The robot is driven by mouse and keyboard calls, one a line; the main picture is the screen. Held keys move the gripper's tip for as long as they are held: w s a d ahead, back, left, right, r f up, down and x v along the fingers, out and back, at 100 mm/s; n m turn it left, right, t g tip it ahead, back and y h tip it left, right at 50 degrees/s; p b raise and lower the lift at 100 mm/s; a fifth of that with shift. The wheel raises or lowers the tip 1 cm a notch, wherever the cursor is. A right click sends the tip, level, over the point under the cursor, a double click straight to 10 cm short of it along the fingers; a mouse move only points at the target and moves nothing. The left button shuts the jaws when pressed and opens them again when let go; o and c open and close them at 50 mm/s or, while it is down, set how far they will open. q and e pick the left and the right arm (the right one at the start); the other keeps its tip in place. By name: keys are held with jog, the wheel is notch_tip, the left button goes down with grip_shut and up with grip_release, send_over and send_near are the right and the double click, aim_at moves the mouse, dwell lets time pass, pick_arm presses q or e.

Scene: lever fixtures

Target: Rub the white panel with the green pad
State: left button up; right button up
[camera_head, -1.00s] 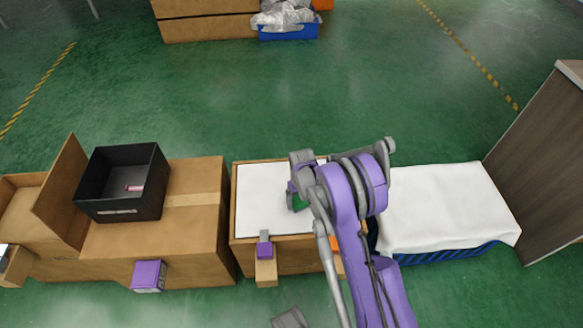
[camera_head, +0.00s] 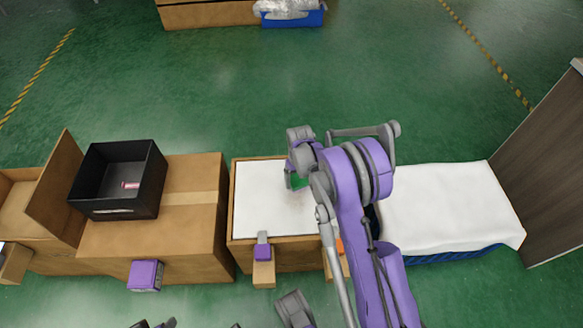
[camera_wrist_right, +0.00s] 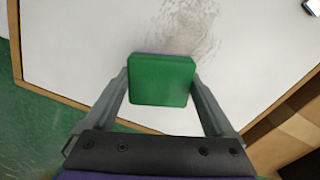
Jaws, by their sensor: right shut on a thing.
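The white panel (camera_head: 260,205) lies flat in a wooden frame in the middle of the head view. My right gripper (camera_head: 297,181) is over its right part, shut on the green pad (camera_head: 300,183), which my arm partly hides. In the right wrist view, the green pad (camera_wrist_right: 160,80) sits between the two fingers of my right gripper (camera_wrist_right: 161,83). A grey smudge (camera_wrist_right: 182,32) marks the panel just beyond the pad. I cannot tell whether the pad touches the panel. My left gripper is not clearly in view.
A black bin (camera_head: 120,180) stands on a cardboard box (camera_head: 190,220) to the left. A small purple-topped fixture (camera_head: 262,250) is at the panel's front edge. A white cloth (camera_head: 450,210) covers a blue crate to the right, beside a brown cabinet (camera_head: 545,160).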

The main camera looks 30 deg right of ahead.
jog(key=shift+s+r, duration=0.1)
jog(key=shift+r, duration=0.5)
jog(key=shift+r+p, duration=1.25)
jog(key=shift+r, duration=0.8)
